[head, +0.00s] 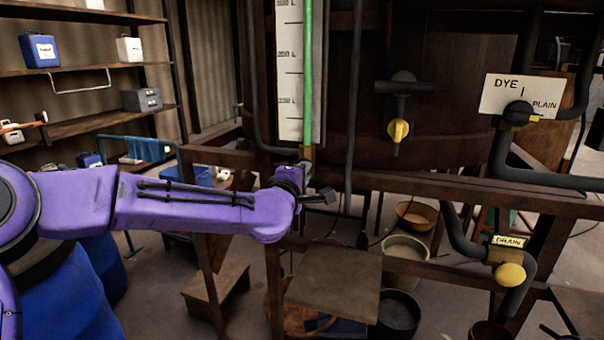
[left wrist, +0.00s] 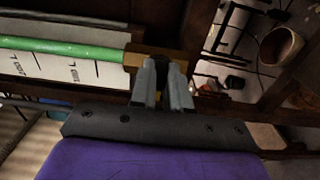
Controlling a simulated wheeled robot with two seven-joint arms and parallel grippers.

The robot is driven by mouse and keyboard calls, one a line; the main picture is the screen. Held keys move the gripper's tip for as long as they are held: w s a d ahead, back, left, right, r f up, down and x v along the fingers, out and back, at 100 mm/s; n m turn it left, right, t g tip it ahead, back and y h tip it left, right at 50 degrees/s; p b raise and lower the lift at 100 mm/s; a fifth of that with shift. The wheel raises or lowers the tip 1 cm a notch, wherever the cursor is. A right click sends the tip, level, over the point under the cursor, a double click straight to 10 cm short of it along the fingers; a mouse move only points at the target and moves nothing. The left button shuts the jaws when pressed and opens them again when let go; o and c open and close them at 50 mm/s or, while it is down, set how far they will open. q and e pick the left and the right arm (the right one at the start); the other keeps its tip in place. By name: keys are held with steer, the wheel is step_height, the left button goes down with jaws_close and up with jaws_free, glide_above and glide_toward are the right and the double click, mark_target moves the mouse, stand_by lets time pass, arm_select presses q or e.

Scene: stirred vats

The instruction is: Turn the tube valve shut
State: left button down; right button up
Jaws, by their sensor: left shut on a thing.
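The green-filled sight tube (head: 307,75) stands upright against a white scale on the vat. The tube valve (head: 308,153), a small brass-coloured block, sits at the tube's lower end. In the left wrist view the tube (left wrist: 65,49) lies sideways and ends in the valve's brass body (left wrist: 143,62). My left gripper (head: 306,169) is at the valve, its grey fingers (left wrist: 162,84) closed on the valve's handle. The fingers mostly hide the handle, so its angle is unclear. My right gripper is not in view.
A wooden frame rail (head: 450,190) runs across just below the vat. A yellow-handled valve (head: 398,130), the dye/plain selector (head: 520,112) and the drain valve (head: 510,274) are to the right. Buckets (head: 405,258) and a wooden stool (head: 335,275) stand below.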

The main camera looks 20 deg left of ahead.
arm_select(q)
steer(key=shift+f, duration=0.1)
steer(key=c, duration=1.1)
jaws_free()
steer(key=s+b, duration=0.2)
steer(key=s, duration=0.8)
steer(key=shift+s+a, duration=0.15)
steer(key=shift+s, duration=0.15)
